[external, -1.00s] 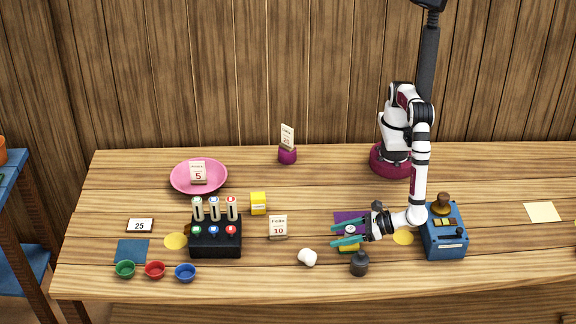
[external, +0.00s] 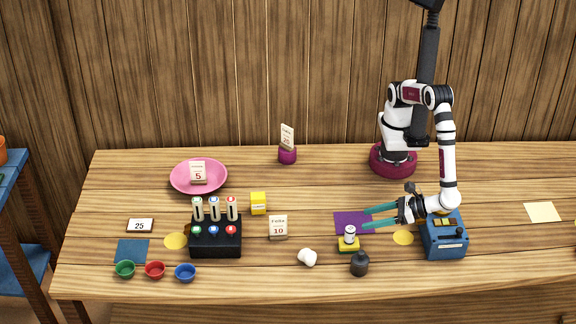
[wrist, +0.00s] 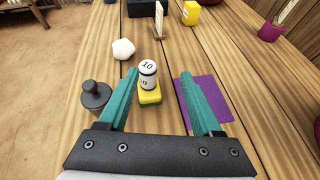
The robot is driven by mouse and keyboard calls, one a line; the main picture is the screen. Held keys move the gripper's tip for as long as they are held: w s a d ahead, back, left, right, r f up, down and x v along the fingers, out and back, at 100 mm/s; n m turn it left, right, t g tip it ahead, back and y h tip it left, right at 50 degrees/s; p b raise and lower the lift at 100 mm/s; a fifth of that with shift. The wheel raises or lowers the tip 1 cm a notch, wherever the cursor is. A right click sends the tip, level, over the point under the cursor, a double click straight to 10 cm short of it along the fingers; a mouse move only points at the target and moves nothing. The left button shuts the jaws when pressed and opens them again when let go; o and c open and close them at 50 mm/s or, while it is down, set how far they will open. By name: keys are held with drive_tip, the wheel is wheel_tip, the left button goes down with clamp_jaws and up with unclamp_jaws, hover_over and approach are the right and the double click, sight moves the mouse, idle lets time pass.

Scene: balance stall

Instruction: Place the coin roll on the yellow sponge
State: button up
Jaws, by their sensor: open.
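The coin roll (external: 350,233) is a small white cylinder with dark bands; its top reads 10 in the wrist view (wrist: 148,76). It stands upright on the yellow sponge (external: 348,246), whose yellow and green sides show below it in the wrist view (wrist: 150,97). My gripper (external: 366,217) is open, with teal fingers to the right of the coin roll and apart from it. In the wrist view the coin roll stands beyond my gripper (wrist: 162,78), between the lines of the two fingers, with nothing held.
A dark lidded weight (external: 359,264) stands in front of the sponge. A white lump (external: 307,257) lies to its left. A purple mat (external: 352,222) lies behind the sponge. A blue box (external: 444,240) stands under my wrist at the right.

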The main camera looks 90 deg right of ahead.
drive_tip(key=w+d+r+m+g+h, duration=0.1)
drive_tip(key=w+d+r+m+g, duration=0.25)
drive_tip(key=d+m, duration=0.35)
drive_tip(key=w+d+r+m+g+h, duration=0.25)
drive_tip(key=d+m+g, duration=0.2)
drive_tip(key=d, duration=0.45)
drive_tip(key=w+d+r+m+g+h, duration=0.1)
drive_tip(key=w+d+r+m+g, duration=0.25)
drive_tip(key=d+m, duration=0.35)
drive_tip(key=s+d+r+m+g+y, duration=0.1)
drive_tip(key=s+d+m+y, duration=0.3)
drive_tip(key=m, duration=0.6)
drive_tip(key=s+d+r+m+y, duration=0.2)
drive_tip(key=s+d+m+y, duration=0.3)
drive_tip(key=m, duration=0.5)
drive_tip(key=s+d, duration=0.2)
drive_tip(key=d, duration=0.1)
drive_tip(key=shift+d+r+g, duration=0.15)
drive_tip(key=shift+r+g, duration=0.1)
drive_tip(key=shift+g, duration=0.1)
